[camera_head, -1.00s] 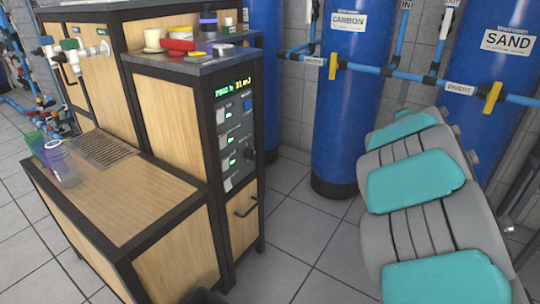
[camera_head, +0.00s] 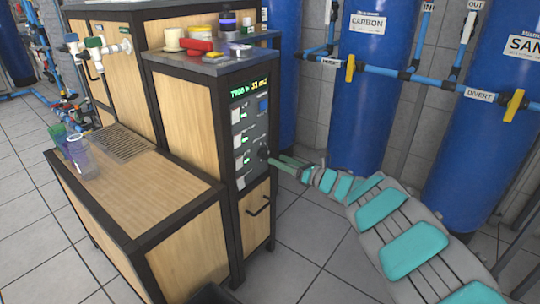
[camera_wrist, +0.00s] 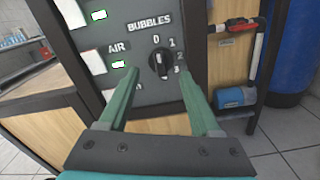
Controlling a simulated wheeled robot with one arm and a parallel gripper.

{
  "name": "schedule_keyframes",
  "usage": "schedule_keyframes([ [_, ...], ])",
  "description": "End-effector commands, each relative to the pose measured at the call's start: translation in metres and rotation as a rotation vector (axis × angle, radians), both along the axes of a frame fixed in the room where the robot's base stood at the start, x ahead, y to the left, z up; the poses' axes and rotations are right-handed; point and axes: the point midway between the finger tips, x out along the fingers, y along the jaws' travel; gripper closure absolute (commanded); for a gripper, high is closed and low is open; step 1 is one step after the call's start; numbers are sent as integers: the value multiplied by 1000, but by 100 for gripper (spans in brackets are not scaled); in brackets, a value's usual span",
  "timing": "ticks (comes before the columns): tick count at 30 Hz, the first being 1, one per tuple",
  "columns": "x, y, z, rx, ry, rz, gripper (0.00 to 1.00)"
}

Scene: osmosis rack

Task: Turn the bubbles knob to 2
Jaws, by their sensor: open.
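The bubbles knob (camera_wrist: 159,62) is a black round dial on the dark control panel (camera_wrist: 140,92), under the word BUBBLES, with the marks 0, 1, 2 and 3 around its top and right. Its pale pointer line looks close to upright, near the 0. In the head view the knob (camera_head: 263,153) is low on the panel's right side. My gripper (camera_wrist: 160,73) is open, with one green finger on each side of the knob in the picture and no visible contact. In the head view my gripper (camera_head: 282,162) is just right of the knob.
White switches with green lights (camera_wrist: 119,64) line the panel left of the knob. Blue tanks (camera_head: 365,90) with pipes stand behind my arm. A drawer handle (camera_head: 259,207) sits below the panel. Jars and boxes (camera_head: 200,45) stand on the cabinet top.

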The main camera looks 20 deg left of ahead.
Motion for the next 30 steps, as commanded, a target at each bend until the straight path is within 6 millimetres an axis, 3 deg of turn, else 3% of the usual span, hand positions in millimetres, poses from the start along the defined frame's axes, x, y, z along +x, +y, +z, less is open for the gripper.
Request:
schedule_keyframes([
  [6, 11, 28, 2, 5, 1, 2, 35],
  [12, 18, 42, 0, 2, 4, -2, 35],
  [25, 21, 48, 0, 1, 2, -2, 35],
  [30, 21, 48, 0, 1, 2, -3, 54],
])
